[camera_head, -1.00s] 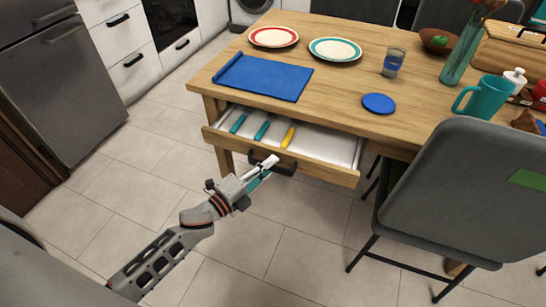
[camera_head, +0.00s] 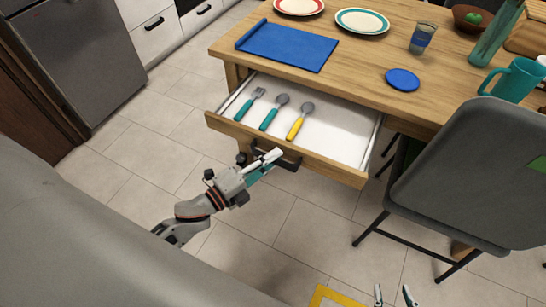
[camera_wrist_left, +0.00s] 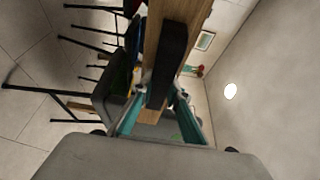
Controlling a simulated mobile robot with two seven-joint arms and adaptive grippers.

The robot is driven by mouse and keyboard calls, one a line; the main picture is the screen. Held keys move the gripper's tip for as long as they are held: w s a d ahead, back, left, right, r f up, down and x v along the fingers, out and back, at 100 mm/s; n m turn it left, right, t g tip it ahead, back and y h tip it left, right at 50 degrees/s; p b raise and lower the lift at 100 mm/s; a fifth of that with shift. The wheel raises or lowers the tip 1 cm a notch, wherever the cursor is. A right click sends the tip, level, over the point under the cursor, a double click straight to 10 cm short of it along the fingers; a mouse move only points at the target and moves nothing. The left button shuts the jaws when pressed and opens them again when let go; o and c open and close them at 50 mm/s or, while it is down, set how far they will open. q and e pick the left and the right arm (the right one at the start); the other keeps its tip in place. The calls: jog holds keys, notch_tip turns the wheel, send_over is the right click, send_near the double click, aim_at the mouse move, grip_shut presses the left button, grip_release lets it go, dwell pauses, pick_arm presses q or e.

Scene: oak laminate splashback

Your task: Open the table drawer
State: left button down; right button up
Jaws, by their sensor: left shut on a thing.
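The table drawer (camera_head: 340,165) is pulled well out from under the wooden table top. A fork, a spoon and a yellow-handled spoon (camera_head: 300,121) lie inside it. Its black handle (camera_head: 290,165) is on the drawer's front. My left gripper (camera_head: 266,164) is shut on this handle. In the left wrist view the dark handle (camera_wrist_left: 168,62) runs between the teal fingers of my left gripper (camera_wrist_left: 160,108). My right gripper (camera_head: 393,297) shows only its two fingertips at the bottom edge of the head view; they are apart, with nothing seen between them.
On the table are a blue mat (camera_head: 290,46), a blue coaster (camera_head: 403,79), plates (camera_head: 362,21), a glass (camera_head: 422,38) and a teal mug (camera_head: 517,80). A grey chair (camera_head: 465,180) stands right of the drawer.

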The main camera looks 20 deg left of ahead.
pick_arm(q)
jog(key=c, duration=1.9)
grip_release()
jog(key=shift+s, duration=0.1)
jog(key=v, duration=1.1)
jog(key=shift+s+a, duration=0.25)
jog(key=shift+s, duration=0.1)
